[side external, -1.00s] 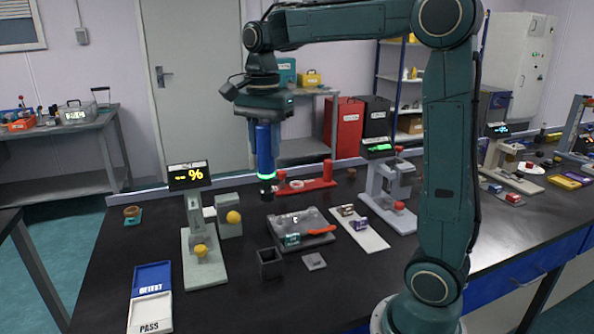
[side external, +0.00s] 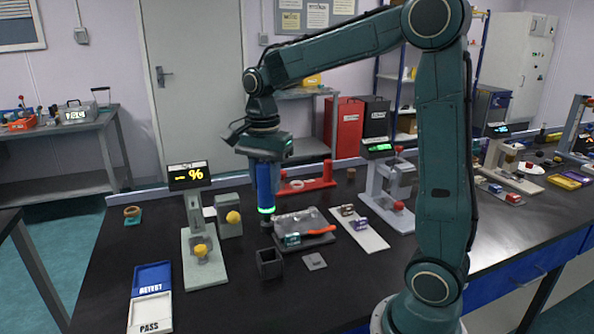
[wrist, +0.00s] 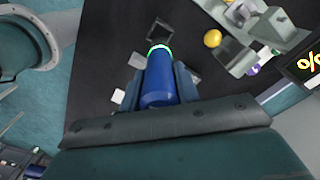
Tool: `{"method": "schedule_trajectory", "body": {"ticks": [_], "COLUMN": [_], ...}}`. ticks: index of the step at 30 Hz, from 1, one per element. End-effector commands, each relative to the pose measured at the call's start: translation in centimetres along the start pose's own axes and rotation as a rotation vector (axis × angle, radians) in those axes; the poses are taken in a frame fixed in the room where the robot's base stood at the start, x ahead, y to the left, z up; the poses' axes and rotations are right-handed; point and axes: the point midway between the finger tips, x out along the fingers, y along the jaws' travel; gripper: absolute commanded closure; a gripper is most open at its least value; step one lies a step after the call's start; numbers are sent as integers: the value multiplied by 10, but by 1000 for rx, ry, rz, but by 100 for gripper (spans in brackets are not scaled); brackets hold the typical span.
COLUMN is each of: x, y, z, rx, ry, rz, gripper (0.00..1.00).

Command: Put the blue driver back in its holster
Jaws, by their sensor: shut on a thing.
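The blue driver (side external: 265,186) hangs upright with a glowing green ring near its lower end. My gripper (side external: 263,160) is shut on its upper body. In the wrist view the driver (wrist: 158,82) sits between my gripper's fingers (wrist: 156,88). A dark, square, open-topped box (side external: 269,265), which looks like the holster, stands on the bench. In the side view the driver's tip is above and behind this box, apart from it. In the wrist view the box (wrist: 160,32) shows just beyond the green ring, and the driver's tip is hard to make out.
A grey tray (side external: 318,238) with an orange-handled tool lies right of the box, near a small grey plate (side external: 315,261). A blue and white tray (side external: 151,296) lies front left.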

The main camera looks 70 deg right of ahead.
Motion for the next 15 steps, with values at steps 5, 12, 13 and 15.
{"method": "schedule_trajectory", "body": {"ticks": [5,12,13,15], "x": [32,65,68,72], "y": [1,0,0,-1], "z": [0,0,0,0], "rx": [0,0,0,0], "ry": [-1,0,0,0], "rz": [2,-1,0,-2], "gripper": [96,96,96,96]}}
